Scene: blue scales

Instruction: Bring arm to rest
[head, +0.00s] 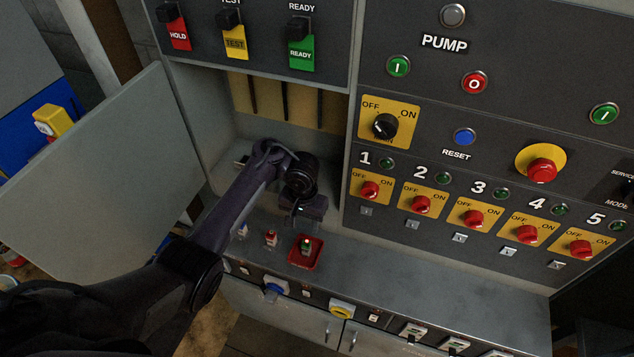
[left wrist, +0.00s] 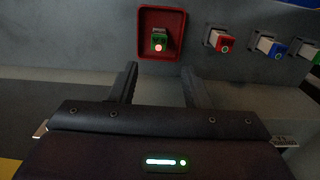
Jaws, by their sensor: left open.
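My left arm comes in from the left in the head view and reaches to the control cabinet's ledge. My left gripper (head: 306,212) hangs above the ledge near a red tray (head: 303,262) with a green-and-red part in it. In the left wrist view my left gripper (left wrist: 158,85) shows two dark fingers spread apart with nothing between them. The red tray (left wrist: 143,34) lies just beyond the fingertips there, with a green part (left wrist: 159,40) inside it. My right gripper is in neither view.
The cabinet panel (head: 440,75) with knobs and buttons stands right of my arm. A grey open door (head: 100,180) stands at left. Small red (left wrist: 226,42) and blue (left wrist: 277,49) parts sit in a row beside the tray. The ledge (head: 430,260) is clear at right.

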